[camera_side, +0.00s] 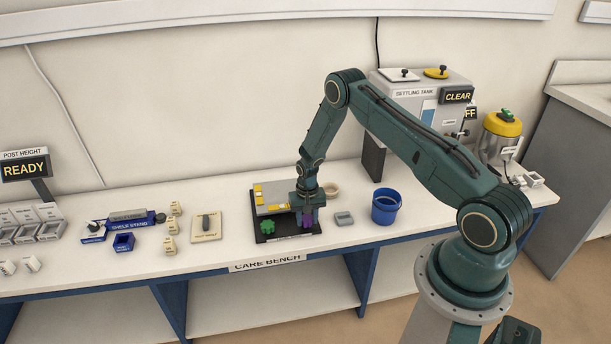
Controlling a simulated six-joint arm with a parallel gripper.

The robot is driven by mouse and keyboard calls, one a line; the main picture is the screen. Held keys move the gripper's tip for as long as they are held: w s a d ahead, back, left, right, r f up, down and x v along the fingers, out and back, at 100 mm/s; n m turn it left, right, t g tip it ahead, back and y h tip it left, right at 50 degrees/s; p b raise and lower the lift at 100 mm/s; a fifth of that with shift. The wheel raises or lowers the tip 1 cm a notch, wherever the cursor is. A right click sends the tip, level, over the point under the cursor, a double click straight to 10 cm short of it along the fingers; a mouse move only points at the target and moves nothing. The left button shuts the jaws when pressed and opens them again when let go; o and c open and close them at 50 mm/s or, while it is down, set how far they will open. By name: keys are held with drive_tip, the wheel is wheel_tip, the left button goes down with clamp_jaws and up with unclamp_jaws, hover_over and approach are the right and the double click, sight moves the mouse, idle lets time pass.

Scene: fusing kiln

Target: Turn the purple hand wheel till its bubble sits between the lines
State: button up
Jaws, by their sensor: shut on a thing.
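The purple hand wheel (307,222) sits at the front right of a black base (285,239) on the bench. My gripper (307,210) points down over it and is shut on it. The gripper covers most of the wheel, so only a little purple shows. A green wheel (267,228) sits at the front left of the same base. A grey plate with yellow patches (272,204) lies on the base behind the wheels. The bubble and its lines are too small or hidden to make out.
A grey block (344,218) and a blue bucket (386,207) stand to the right of the base. A tan bowl (331,190) is just behind my gripper. A beige board with a dark handle (206,224) lies to the left. The bench's front edge is close.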

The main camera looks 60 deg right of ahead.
sight(307, 220)
idle(0.4)
drive_tip(key=o, duration=1)
drive_tip(key=shift+r, duration=0.1)
drive_tip(key=shift+r, duration=6.8)
